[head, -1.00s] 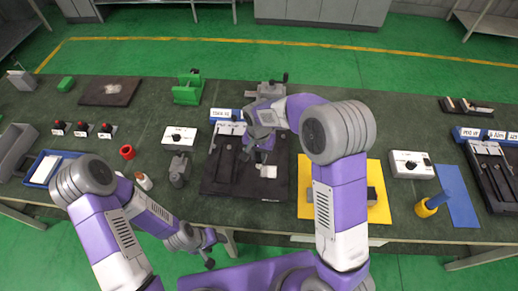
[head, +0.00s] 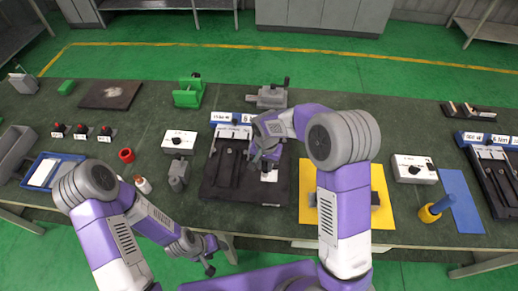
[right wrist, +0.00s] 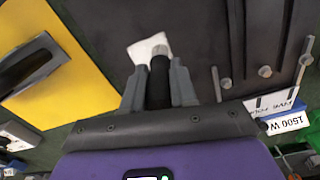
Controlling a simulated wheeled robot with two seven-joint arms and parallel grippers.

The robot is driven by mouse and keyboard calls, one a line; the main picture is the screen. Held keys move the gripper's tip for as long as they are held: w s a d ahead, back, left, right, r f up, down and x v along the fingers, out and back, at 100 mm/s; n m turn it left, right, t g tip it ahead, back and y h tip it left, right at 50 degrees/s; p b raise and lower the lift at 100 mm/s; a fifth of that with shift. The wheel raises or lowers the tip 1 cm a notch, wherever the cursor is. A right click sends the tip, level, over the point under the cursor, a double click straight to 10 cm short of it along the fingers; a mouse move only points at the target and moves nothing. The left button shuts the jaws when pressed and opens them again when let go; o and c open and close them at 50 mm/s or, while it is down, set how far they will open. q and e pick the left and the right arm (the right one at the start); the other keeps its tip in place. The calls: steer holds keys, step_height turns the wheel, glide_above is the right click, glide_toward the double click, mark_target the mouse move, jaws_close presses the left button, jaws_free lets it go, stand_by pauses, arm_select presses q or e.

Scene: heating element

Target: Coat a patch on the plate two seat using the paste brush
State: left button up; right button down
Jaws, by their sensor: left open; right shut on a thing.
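In the head view the patch (head: 269,175) lies just below the gripper, on the right half of the dark board (head: 245,192). My left gripper (head: 210,259) is open and empty in front of the table's edge. Which area is the plate two seat is not clear.
White labelled boxes (head: 180,141) (head: 412,168) stand on both sides. A grey clamp-like fixture (head: 268,97) is behind. A grey part (head: 179,173) stands left of the board.

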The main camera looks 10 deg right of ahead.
steer(key=shift+w+a, duration=0.25)
steer(key=shift+a, duration=0.6)
steer(key=shift+a+r, duration=0.15)
steer(key=shift+r, duration=0.1)
step_height(320, 180, up, 8)
steer(key=p, duration=0.5)
steer(key=shift+f, duration=0.2)
steer(key=shift+f, duration=0.1)
